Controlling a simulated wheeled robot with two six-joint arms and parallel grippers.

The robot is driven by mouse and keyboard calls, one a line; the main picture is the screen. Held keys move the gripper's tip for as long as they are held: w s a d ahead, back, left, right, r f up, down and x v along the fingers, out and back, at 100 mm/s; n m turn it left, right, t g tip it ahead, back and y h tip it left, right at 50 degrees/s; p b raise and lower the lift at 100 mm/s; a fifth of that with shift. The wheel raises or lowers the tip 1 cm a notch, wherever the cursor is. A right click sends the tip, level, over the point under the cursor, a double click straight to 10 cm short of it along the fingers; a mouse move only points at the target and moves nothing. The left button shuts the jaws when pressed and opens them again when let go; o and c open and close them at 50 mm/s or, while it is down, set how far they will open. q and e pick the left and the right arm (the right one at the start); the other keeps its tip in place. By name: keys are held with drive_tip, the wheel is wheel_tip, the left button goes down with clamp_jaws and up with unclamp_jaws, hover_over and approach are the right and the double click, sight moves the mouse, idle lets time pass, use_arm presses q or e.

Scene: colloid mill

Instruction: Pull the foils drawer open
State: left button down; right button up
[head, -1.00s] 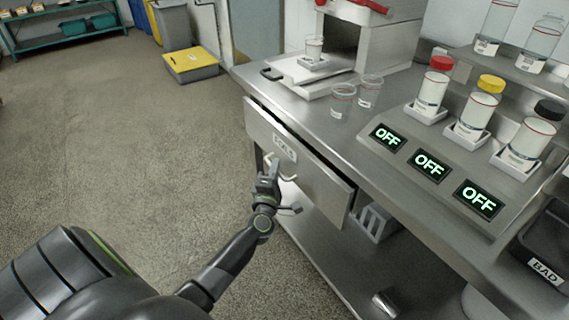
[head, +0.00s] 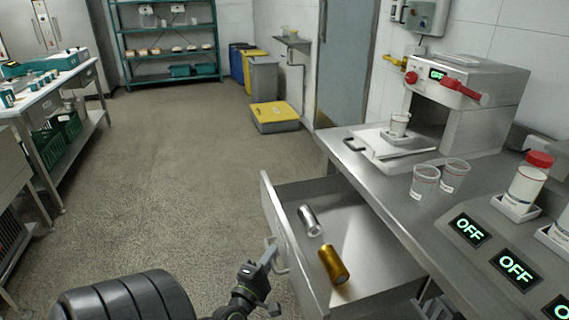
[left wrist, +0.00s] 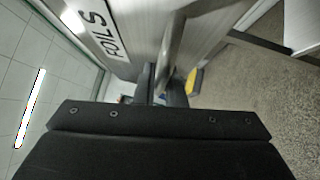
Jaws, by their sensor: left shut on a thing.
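The foils drawer (head: 287,245) stands well open under the steel counter in the head view. A silver foil roll (head: 309,221) and a gold foil roll (head: 333,264) lie inside it. My left gripper (head: 268,262) is at the front of the drawer, shut on its handle (head: 280,262). In the left wrist view the handle (left wrist: 170,50) runs down to the gripper, beside the FOILS label (left wrist: 105,35). The fingertips are mostly hidden there. My right gripper is not in view.
The counter (head: 375,168) carries two clear cups (head: 425,182), a machine with red handles (head: 470,95) and OFF displays (head: 515,268). A yellow-topped box (head: 275,116) stands on the floor beyond. The floor left of the drawer is clear.

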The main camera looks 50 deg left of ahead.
use_arm(q)
drive_tip(key=shift+s+a+f, duration=0.1)
drive_tip(key=shift+s, duration=0.25)
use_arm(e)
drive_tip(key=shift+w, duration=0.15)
use_arm(q)
drive_tip(key=c, duration=1.8)
unclamp_jaws()
